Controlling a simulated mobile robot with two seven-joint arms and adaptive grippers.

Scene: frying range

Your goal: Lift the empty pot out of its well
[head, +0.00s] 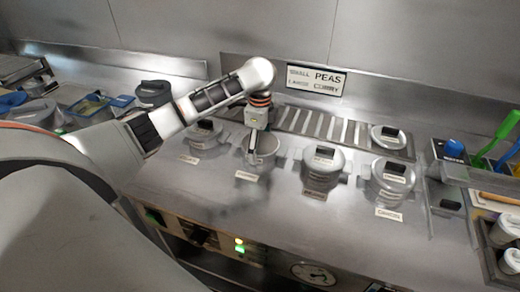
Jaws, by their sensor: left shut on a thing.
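The lidless metal pot (268,146) is at the second well from the left in the front row of the steel range. My left arm reaches in from the left, and its gripper (254,143) points down at the pot's left side, shut on its rim. The fingertips are small and partly hidden against the pot. The pot looks close to upright; I cannot tell whether it sits fully in its well. Its inside is too small to make out clearly. My right gripper is not in view.
Lidded pots stand left (203,133) and right (322,164) of it, with another lidded pot (392,176) farther right. A slotted grate (318,125) lies behind. Green-handled utensils (497,138) stand at right. The front counter is clear.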

